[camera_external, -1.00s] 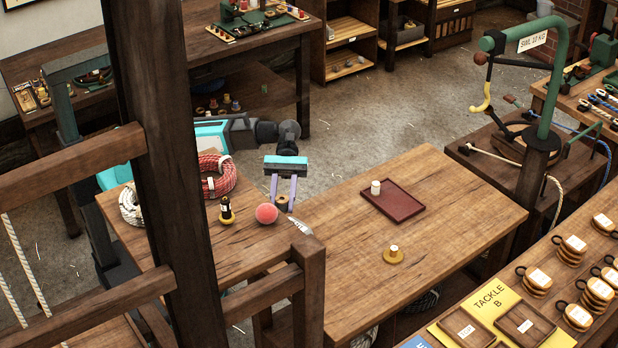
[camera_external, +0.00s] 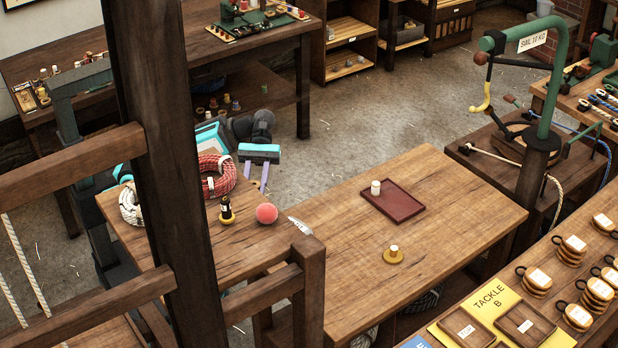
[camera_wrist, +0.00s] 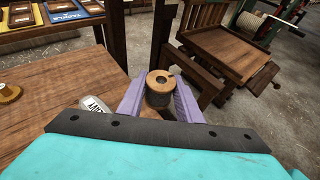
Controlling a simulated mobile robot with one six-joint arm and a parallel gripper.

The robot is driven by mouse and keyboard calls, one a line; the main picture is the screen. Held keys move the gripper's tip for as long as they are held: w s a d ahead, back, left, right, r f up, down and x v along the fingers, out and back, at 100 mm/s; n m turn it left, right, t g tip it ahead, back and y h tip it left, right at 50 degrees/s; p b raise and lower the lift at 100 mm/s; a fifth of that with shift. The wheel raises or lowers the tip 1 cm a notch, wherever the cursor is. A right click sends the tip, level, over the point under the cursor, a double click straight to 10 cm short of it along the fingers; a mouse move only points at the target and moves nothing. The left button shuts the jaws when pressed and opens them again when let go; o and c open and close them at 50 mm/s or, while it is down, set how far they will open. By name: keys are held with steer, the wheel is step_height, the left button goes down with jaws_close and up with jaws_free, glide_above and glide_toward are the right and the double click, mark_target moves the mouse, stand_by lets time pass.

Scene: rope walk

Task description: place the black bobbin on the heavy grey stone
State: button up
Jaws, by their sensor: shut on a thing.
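My gripper (camera_wrist: 160,92) is shut on the black bobbin (camera_wrist: 158,99), which has a pale wooden top and a dark body. It stands upright between the lilac fingers. In the external view my gripper (camera_external: 259,176) is past the table's far edge, and the bobbin cannot be made out there. The heavy grey stone (camera_external: 300,226), a flat oval with a pale lettered label, lies on the table near the pale red ball. In the wrist view the stone (camera_wrist: 96,107) is left of the fingers, apart from the bobbin and partly hidden by my gripper body.
A pinkish-red ball (camera_external: 266,213), a dark upright piece on a yellow base (camera_external: 227,211) and red rope coil (camera_external: 218,177) stand near the stone. A dark red tray (camera_external: 405,205) holds a pale bobbin (camera_external: 375,187).

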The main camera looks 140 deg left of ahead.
steer(key=shift+s+f+y+b, duration=0.3)
steer(key=shift+s+f+b, duration=0.4)
steer(key=shift+b, duration=0.25)
steer(key=shift+n+t+y, duration=0.3)
steer(key=shift+n+t, duration=0.1)
steer(key=shift+n, duration=0.2)
steer(key=shift+s+a+f+b, duration=0.35)
steer(key=shift+s+f+b, duration=0.4)
steer(key=shift+b, duration=1.05)
steer(key=shift+s+a+f+b, duration=0.3)
steer(key=shift+s+f+b, duration=0.45)
steer(key=shift+b, duration=1)
steer(key=shift+r, duration=0.25)
steer(key=w+a+p, duration=0.3)
steer(key=w+p, duration=0.4)
steer(key=p, duration=0.8)
steer(key=shift+w+a+f+p, duration=0.2)
steer(key=shift+a+p, duration=0.1)
steer(key=shift+a, duration=0.1)
steer(key=w+p, duration=0.1)
steer(key=p, duration=0.3)
steer(key=shift+a, duration=0.3)
